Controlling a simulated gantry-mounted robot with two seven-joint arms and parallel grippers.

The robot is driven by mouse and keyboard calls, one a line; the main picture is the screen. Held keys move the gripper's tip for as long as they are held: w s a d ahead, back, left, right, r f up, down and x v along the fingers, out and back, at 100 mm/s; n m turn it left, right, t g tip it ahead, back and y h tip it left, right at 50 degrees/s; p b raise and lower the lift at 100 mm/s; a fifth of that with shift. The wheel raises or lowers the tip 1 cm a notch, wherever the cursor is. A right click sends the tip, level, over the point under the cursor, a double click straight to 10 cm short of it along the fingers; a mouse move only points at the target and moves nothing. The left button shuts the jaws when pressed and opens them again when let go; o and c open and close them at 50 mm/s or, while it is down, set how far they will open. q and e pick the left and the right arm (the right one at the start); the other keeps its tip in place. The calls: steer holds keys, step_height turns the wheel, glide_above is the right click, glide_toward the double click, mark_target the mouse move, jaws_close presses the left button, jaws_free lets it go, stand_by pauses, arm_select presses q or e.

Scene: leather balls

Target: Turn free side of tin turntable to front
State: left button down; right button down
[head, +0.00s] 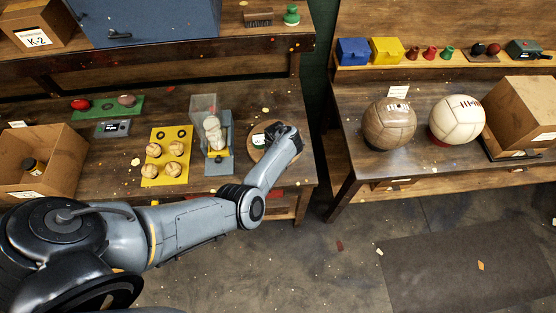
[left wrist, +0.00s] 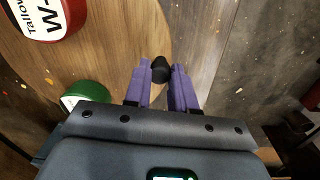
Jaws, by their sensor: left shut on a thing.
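The tin turntable (head: 256,156) is a round wooden disc near the right end of the left workbench, partly hidden by my left arm. In the left wrist view the disc (left wrist: 110,50) carries a red tin (left wrist: 48,14) with a white "Tallow W-" label and a green tin (left wrist: 84,92), partly hidden by my gripper body. A small black knob (left wrist: 161,69) stands near the disc's edge. My left gripper (left wrist: 163,78) has its purple fingers shut on the knob, one on each side. In the head view its fingertips are hidden. My right gripper is not in view.
Left of the turntable are a clear-walled dispenser (head: 203,110) and a yellow mat (head: 155,180) with several balls. The bench's right edge is close, with a gap before the right bench, which holds a brown ball (head: 389,125) and a white ball (head: 457,119).

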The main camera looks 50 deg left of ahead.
arm_select(q)
steer(key=shift+w+d, duration=0.1)
steer(key=shift+w, duration=0.1)
stand_by(0.5)
steer(key=c, duration=0.9)
jaws_free()
steer(key=shift+c, duration=0.2)
step_height(320, 180, up, 11)
steer(key=p, duration=0.3)
steer(key=shift+s+d, duration=0.2)
steer(key=shift+f, duration=0.1)
